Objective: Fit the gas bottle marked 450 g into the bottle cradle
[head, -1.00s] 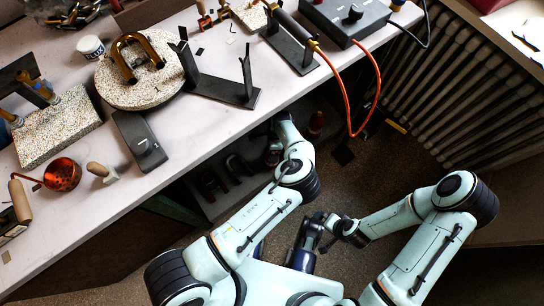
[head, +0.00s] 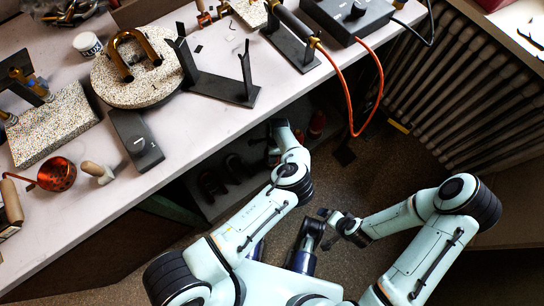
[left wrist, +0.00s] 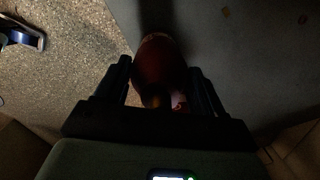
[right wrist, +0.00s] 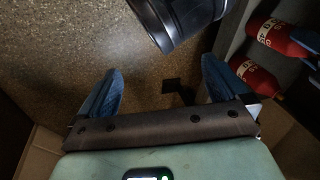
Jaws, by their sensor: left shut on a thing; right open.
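My left gripper is shut on a dark red bottle (left wrist: 160,62), whose mark I cannot read. The gripper (left wrist: 160,88) has one finger on each side of it; in the head view it is mostly hidden under the bench edge. My right gripper (right wrist: 160,88) is open and empty over the floor; it also shows in the head view (head: 328,226). A black stand with two uprights (head: 222,87), possibly the cradle, stands on the bench.
The bench (head: 215,135) carries a round speckled slab (head: 112,88), a copper ladle (head: 57,174), a black box (head: 135,140) and a torch on a stand (head: 292,45). An orange hose (head: 345,90) hangs over the edge. A shelf below holds more red bottles (head: 317,124).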

